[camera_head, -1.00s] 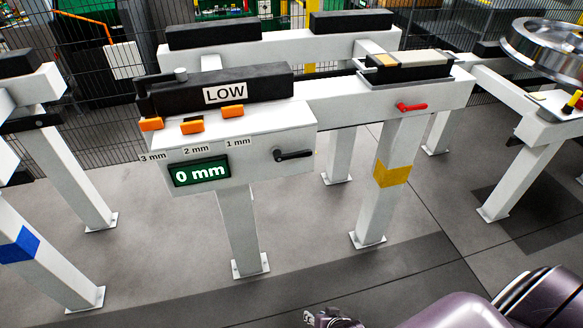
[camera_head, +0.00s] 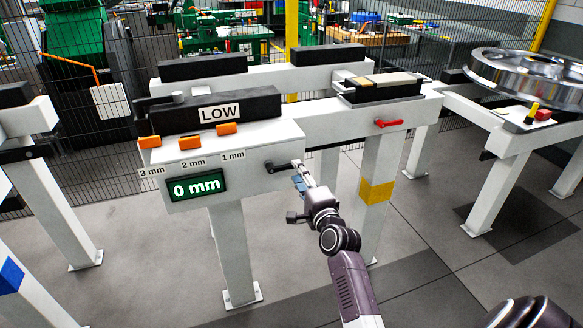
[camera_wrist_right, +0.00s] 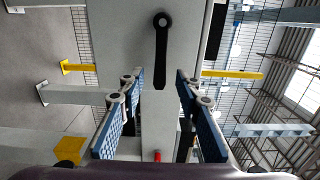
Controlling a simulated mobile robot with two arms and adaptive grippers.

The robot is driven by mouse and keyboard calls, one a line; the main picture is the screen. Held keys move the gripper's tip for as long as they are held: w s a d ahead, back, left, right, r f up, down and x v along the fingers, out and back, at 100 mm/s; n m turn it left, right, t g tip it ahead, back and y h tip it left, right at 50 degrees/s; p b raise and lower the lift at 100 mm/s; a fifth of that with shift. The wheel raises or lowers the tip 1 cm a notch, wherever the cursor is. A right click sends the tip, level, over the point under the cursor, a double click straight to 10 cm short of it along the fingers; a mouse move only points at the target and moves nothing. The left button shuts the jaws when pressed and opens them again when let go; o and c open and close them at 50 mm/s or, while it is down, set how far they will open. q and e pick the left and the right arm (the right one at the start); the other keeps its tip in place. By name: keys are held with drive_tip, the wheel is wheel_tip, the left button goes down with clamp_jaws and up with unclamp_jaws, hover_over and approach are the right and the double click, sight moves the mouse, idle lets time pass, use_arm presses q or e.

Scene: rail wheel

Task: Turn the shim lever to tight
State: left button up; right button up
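The shim lever, a black lever (camera_head: 284,166), sits on the front face of the white shim box (camera_head: 252,157), right of the green display reading "0 mm" (camera_head: 197,187). It points right in the head view. In the right wrist view the lever (camera_wrist_right: 161,48) hangs from its round pivot toward the gripper. My right gripper (camera_head: 303,178) is at the lever's free end. Its blue-padded fingers (camera_wrist_right: 158,84) are spread, with the lever tip between or just beyond the fingertips. I cannot tell whether they touch. My left gripper is not in view.
Three orange shims (camera_head: 190,142) lie along the box top, near the 3 mm, 2 mm and 1 mm labels. A "LOW" sign (camera_head: 220,113) is on the black block behind. A red lever (camera_head: 389,123) is on the beam to the right.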

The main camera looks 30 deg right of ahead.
sight(292, 168)
drive_tip(key=shift+x, duration=2.4)
drive_tip(key=shift+a, duration=0.15)
drive_tip(key=shift+c, duration=0.2)
clamp_jaws()
